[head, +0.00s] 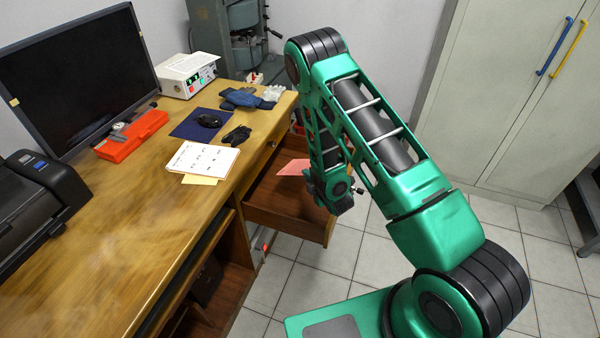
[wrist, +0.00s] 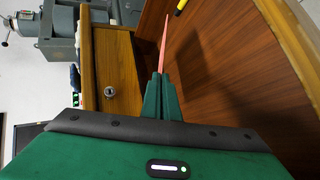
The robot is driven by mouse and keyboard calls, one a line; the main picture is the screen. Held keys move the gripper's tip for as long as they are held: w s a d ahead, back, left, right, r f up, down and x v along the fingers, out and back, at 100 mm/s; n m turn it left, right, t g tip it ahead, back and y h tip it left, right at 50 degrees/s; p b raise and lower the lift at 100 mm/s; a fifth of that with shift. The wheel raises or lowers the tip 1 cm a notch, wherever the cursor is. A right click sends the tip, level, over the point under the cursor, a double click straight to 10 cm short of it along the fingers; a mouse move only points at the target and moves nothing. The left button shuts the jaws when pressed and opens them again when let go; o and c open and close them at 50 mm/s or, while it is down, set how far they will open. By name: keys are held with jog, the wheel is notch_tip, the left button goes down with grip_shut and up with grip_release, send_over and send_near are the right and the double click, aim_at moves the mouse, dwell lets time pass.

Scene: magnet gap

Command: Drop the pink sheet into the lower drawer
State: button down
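The pink sheet (head: 293,167) is held by its edge in my gripper (head: 312,176). In the wrist view, the sheet (wrist: 165,45) shows edge-on as a thin pink strip between the closed green fingertips (wrist: 160,80). My arm hides part of the drawer's right side.
Above the open drawer is a shut drawer front with a lock (wrist: 110,91). The desk top (head: 110,215) holds a notepad (head: 203,158), a mouse on a blue pad (head: 193,124), gloves (head: 247,98) and an orange case (head: 131,135). A cabinet (head: 510,90) stands at right; tiled floor lies between.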

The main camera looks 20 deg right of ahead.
aim_at(301, 169)
jog(key=w, duration=0.6)
jog(key=shift+a, duration=0.4)
jog(key=shift+f, duration=1.8)
jog(key=shift+f, duration=0.6)
jog(key=c, duration=2)
grip_release()
jog(key=shift+c, duration=0.2)
jog(key=shift+r, duration=0.1)
